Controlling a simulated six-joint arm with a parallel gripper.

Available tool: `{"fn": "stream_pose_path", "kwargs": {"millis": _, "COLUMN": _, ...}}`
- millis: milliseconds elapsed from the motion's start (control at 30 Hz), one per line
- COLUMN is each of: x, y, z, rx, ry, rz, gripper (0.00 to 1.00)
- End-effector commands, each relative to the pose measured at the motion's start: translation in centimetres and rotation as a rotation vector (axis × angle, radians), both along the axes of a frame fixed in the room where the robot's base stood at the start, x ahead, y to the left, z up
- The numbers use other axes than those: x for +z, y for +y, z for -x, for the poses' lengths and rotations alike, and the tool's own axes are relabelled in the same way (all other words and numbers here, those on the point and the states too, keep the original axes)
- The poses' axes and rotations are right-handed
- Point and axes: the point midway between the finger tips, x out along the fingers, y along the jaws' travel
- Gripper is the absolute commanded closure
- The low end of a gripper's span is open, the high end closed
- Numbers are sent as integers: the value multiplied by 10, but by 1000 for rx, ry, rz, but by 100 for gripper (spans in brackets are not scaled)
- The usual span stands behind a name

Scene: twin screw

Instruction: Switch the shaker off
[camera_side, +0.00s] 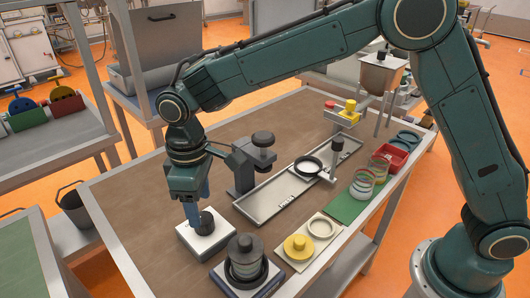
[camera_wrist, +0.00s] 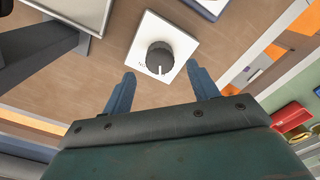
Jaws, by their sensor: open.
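A white control box (camera_side: 205,241) with a round black knob (camera_side: 207,222) stands near the table's front left. In the wrist view the knob (camera_wrist: 159,55) sits on the white box (camera_wrist: 178,42), with a white pointer line toward the gripper side. Small dark lettering shows beside it, too small to read surely. The shaker (camera_side: 246,262), a dark round stack on a blue-edged base, stands to the right of the box. My gripper (camera_side: 195,212) points down just beside the knob. In the wrist view my gripper (camera_wrist: 161,72) is open and empty, its blue fingers spread wider than the knob.
A dark stand (camera_side: 247,168) rises behind the box, beside a long metal tray (camera_side: 268,203). A board with a yellow part (camera_side: 298,246) lies right of the shaker. The table's left part is clear.

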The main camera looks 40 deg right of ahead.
Motion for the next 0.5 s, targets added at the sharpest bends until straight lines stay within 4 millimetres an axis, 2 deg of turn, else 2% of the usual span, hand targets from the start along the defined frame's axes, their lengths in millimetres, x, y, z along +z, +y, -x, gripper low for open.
{"fn": "stream_pose_path", "kwargs": {"millis": 300, "x": 56, "y": 0, "z": -1, "rx": 1, "ry": -4, "rz": -3, "gripper": 41}}
{"fn": "stream_pose_path", "kwargs": {"millis": 500, "x": 83, "y": 0, "z": 0, "rx": 1, "ry": -1, "rz": -1, "gripper": 41}}
